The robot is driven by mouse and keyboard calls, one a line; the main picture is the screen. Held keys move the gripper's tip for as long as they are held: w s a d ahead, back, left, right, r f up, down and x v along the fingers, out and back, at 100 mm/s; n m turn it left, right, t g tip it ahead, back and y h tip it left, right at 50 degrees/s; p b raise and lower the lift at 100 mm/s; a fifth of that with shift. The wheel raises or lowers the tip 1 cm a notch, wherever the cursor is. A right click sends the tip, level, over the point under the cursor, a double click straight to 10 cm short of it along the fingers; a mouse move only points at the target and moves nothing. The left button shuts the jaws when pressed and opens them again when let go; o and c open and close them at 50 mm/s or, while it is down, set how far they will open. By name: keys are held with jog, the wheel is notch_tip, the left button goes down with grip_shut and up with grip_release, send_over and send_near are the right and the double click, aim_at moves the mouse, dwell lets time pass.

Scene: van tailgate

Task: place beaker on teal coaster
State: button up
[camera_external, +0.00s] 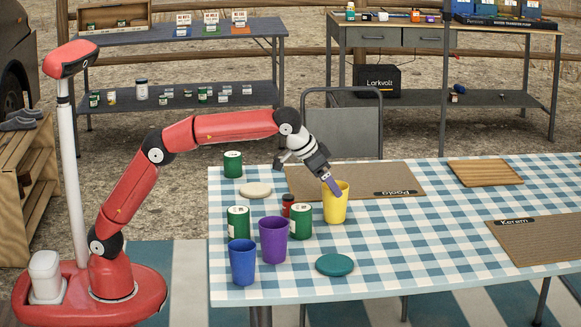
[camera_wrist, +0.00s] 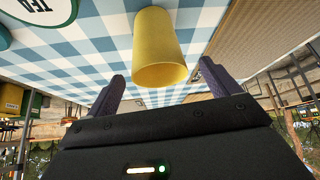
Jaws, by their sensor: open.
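A yellow beaker (camera_external: 336,208) stands upright on the checked tablecloth, and it also fills the upper middle of the wrist view (camera_wrist: 158,45). My gripper (camera_external: 329,180) is at its rim from above, tilted. In the wrist view the open fingers of my gripper (camera_wrist: 160,82) lie to either side of the beaker's mouth; I cannot tell whether they touch it. A purple beaker (camera_external: 273,241) and a blue beaker (camera_external: 242,263) stand nearer the front left. The teal coaster (camera_external: 334,264) lies bare near the table's front edge, in front of the yellow beaker.
Green cans (camera_external: 301,222) and a small red jar (camera_external: 288,201) stand left of the yellow beaker. A cream coaster (camera_external: 255,189) lies behind them. A brown mat (camera_external: 290,181) lies behind the beaker, another mat (camera_external: 535,243) at right. The cloth right of the teal coaster is clear.

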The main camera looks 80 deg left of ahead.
jog(key=shift+v, duration=1.2)
jog(key=s+a+r, duration=0.1)
jog(key=s+a, duration=0.6)
jog(key=s, duration=0.4)
jog(key=shift+m+g+h, duration=0.3)
jog(key=shift+m+h, duration=0.4)
jog(key=s+a+f, duration=0.1)
jog(key=s+f, duration=0.1)
jog(key=s, duration=0.4)
jog(key=s+a+f, duration=0.2)
jog(key=s, duration=0.4)
jog(key=s+a+f, duration=0.1)
jog(key=s+f, duration=0.1)
jog(key=s, duration=0.4)
jog(key=shift+s+a, duration=0.25)
jog(key=shift+a, duration=0.15)
jog(key=shift+o, duration=0.3)
jog(key=s+f, duration=0.9)
jog(key=s, duration=0.2)
jog(key=shift+s+a+f+m, duration=0.25)
jog(key=shift+s+a+m, duration=0.05)
jog(key=shift+m, duration=0.1)
jog(key=shift+r, duration=0.1)
